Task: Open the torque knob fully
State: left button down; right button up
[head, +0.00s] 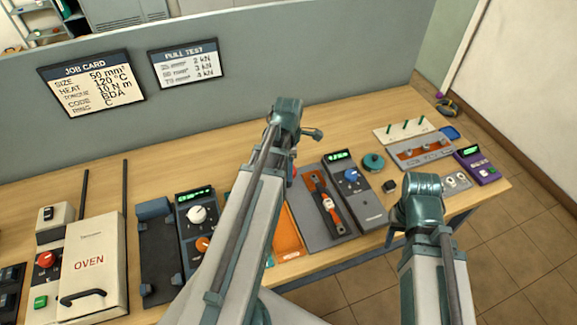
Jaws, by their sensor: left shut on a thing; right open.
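A grey unit (373,212) with a green display carries a blue knob (351,174). My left gripper (314,134) is raised at centre, above and left of the blue knob in the picture. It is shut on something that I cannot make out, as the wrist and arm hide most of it. My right gripper (395,238) is open, mostly hidden behind its own wrist, at the bench's front right, apart from the blue knob.
Another unit has a white knob (197,214) and an orange knob (203,245). The oven (90,265) stands left. A purple unit (475,165) and a component tray (421,151) are right. The job card (91,84) hangs behind. The bench's back strip is mostly clear.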

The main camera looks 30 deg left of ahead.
dwell(0.3)
pick_arm(q)
jog(key=shift+c, duration=0.4)
grip_release()
jog(key=shift+r, duration=0.1)
notch_tip(320, 180, up, 14)
jog(key=p, duration=1.3)
jog(key=shift+p, duration=0.4)
jog(key=shift+f, duration=0.2)
jog(key=s+d+f+m+b, duration=0.2)
jog(key=d+f+m+b, duration=0.1)
jog(key=d+m, duration=0.5)
jog(key=s+d+f+m+b, duration=0.3)
jog(key=d+m, duration=0.5)
jog(key=m, duration=0.3)
jog(key=s+d+f+m+y+b, duration=0.1)
jog(key=s+d+f+m+b, duration=0.2)
jog(key=d+m, duration=0.6)
jog(key=shift+f+m+b, duration=0.3)
jog(key=shift+m+b, duration=0.1)
